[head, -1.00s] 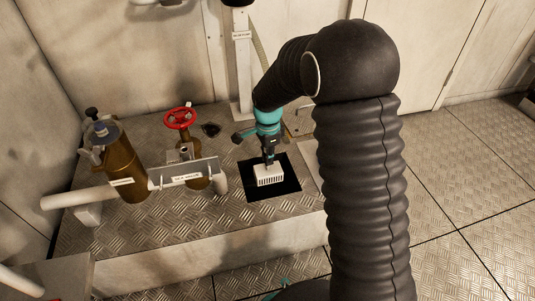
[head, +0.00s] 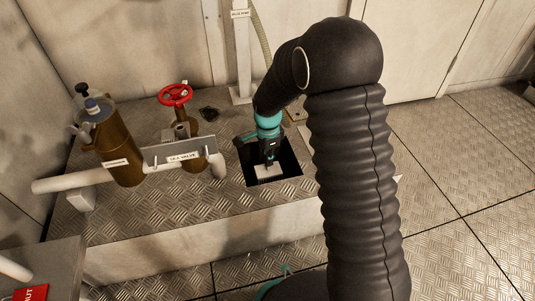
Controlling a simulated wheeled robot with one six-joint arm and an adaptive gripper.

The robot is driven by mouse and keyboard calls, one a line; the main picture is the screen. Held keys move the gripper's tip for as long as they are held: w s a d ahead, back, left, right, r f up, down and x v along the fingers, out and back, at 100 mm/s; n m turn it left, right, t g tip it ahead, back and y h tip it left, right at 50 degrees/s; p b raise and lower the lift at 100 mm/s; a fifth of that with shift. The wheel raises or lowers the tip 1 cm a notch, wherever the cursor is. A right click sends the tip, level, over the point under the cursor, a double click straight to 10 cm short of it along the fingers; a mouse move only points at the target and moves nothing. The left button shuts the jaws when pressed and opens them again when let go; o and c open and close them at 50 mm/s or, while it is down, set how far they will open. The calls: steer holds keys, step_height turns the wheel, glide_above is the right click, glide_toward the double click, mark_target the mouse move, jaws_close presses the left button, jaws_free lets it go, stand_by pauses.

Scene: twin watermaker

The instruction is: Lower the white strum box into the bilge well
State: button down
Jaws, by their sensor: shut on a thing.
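The white strum box (head: 268,173) shows in the head view inside the square dark opening of the bilge well (head: 290,171). Its top shows; its slotted front side is mostly hidden below the near edge. My gripper (head: 268,161) points down into the opening and is shut on the box's top. The fingertips are small and dark here, so their exact contact is hard to see. The well's floor is too dark to make out.
A red handwheel valve (head: 175,95) and a brown cylinder (head: 118,152) stand left of the well, with a labelled plate (head: 180,155) and white pipe (head: 60,183). A white post (head: 242,55) stands behind. Tread plate (head: 205,220) surrounds the opening.

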mark_target(268, 170)
steer(key=shift+f, duration=3.45)
steer(key=shift+f, duration=0.8)
steer(key=c, duration=1.1)
jaws_free()
steer(key=shift+c, duration=0.2)
